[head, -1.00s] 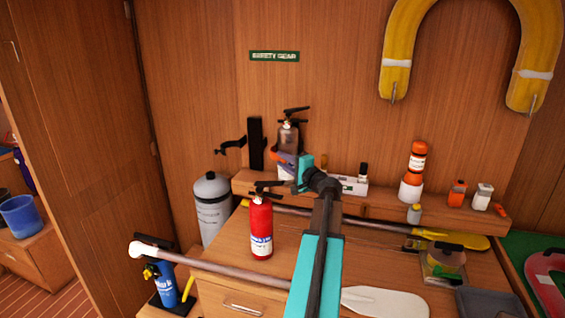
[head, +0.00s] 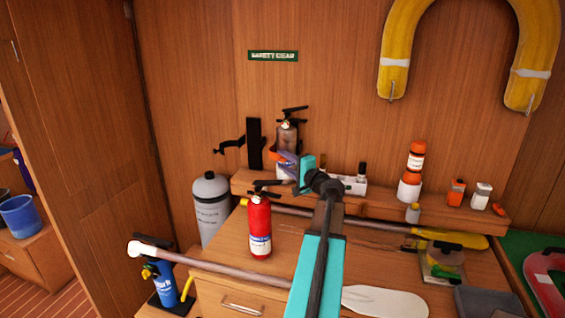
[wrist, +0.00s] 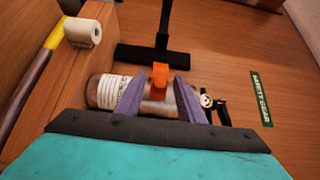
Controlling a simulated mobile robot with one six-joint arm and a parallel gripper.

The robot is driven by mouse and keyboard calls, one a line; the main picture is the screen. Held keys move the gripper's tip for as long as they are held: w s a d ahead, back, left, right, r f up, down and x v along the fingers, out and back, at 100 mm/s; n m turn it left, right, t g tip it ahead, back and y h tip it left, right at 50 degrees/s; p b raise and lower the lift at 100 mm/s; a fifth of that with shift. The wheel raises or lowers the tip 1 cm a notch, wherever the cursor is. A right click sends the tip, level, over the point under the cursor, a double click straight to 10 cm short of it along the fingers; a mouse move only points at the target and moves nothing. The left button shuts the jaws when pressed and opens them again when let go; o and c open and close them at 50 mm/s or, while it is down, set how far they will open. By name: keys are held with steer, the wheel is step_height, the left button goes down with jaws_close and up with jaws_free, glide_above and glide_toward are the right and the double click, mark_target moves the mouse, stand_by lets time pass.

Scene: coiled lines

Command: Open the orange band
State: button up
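The orange band shows in the wrist view as an upright orange tab (wrist: 160,75) across a grey-brown extinguisher with a white label (wrist: 108,92). In the head view the extinguisher (head: 287,136) stands upright on the wall ledge, and a bit of orange (head: 288,155) shows at its lower body. My gripper (wrist: 160,80) is open, its purple fingers on either side of the tab with visible gaps. I cannot tell how near the fingertips are in depth. In the head view my gripper (head: 289,160) is in front of the extinguisher and hides part of it.
A black wall bracket (head: 254,143) with a black arm is left of the extinguisher. A red extinguisher (head: 260,228) stands on the cabinet below my wrist. Orange and white bottles (head: 411,170) stand on the ledge to the right. A grey cylinder (head: 212,208) stands left.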

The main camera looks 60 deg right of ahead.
steer(key=b+v, duration=0.3)
steer(key=v, duration=0.9)
steer(key=shift+a+b, duration=0.2)
steer(key=shift+b, duration=0.1)
steer(key=shift+s, duration=0.1)
